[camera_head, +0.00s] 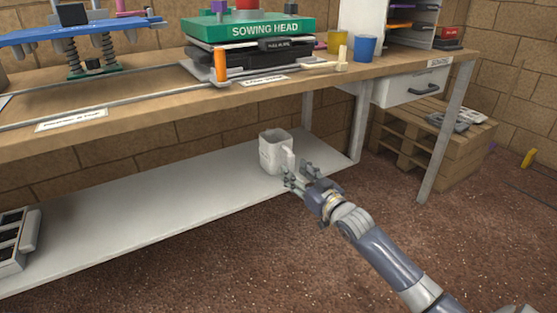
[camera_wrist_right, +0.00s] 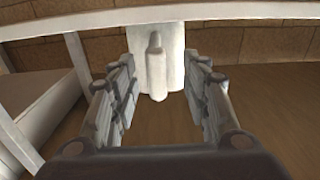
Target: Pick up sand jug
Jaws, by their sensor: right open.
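The white sand jug (camera_head: 272,153) stands upright on the low white shelf under the workbench, its handle facing my right gripper. My right gripper (camera_head: 299,175) is open and empty, just in front of the jug on its handle side. In the right wrist view the jug (camera_wrist_right: 172,50) is straight ahead, at the top centre. Its handle (camera_wrist_right: 156,65) points toward me and lies between the two open fingers (camera_wrist_right: 160,100), beyond or near their tips; I cannot tell whether they touch. My left gripper is not in view.
The workbench top (camera_head: 130,95) overhangs the low shelf (camera_head: 150,215). A metal table leg (camera_head: 360,125) stands right of the jug. A dark tray (camera_head: 15,240) lies at the shelf's left end. A wooden pallet stack (camera_head: 430,140) stands at right. The shelf around the jug is clear.

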